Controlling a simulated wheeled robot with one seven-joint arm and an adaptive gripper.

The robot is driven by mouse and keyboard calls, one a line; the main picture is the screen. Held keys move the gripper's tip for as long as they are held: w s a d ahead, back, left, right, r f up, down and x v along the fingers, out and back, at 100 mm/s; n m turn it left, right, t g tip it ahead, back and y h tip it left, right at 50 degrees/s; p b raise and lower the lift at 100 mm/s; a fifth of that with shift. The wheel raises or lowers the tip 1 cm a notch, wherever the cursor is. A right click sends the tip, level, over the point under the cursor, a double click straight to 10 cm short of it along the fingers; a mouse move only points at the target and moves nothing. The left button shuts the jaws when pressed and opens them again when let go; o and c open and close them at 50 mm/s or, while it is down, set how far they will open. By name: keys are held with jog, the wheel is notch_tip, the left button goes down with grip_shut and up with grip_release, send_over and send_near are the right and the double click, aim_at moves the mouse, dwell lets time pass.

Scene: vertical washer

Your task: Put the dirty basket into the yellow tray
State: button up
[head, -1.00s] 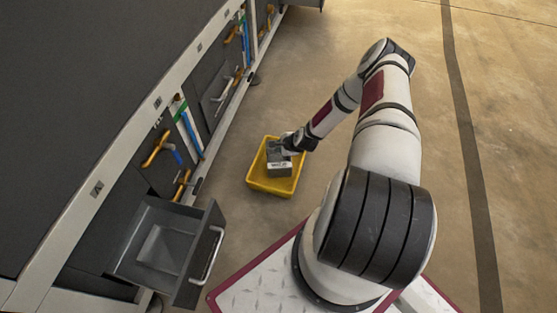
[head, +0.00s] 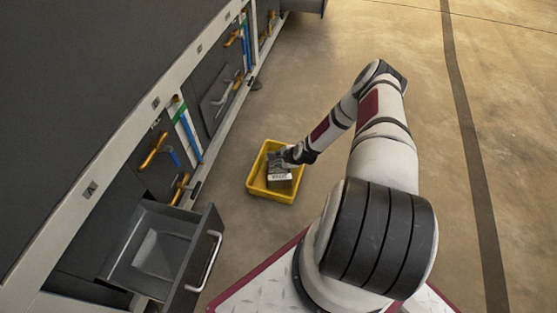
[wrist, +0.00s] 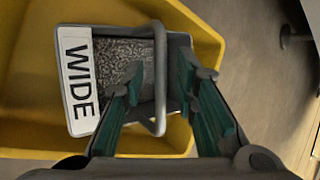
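The yellow tray (head: 273,194) sits on the floor, and its yellow wall (wrist: 215,45) fills much of the wrist view. The dirty basket (head: 280,172) is a grey box inside the tray. In the wrist view the basket (wrist: 118,52) has a white "WIDE" label, speckled contents and a grey loop handle (wrist: 159,85). My gripper (wrist: 160,72) is over the basket's handle side. Its two teal-padded fingers are apart, with the handle bar between them and gaps showing on both sides. The basket's underside is hidden.
An open grey drawer (head: 165,248) juts out at lower left, near my base. The machine's long side (head: 130,115), with orange handles and blue pipes, runs along the left. The floor to the right is clear.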

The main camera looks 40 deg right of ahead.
jog(key=shift+r, duration=0.15)
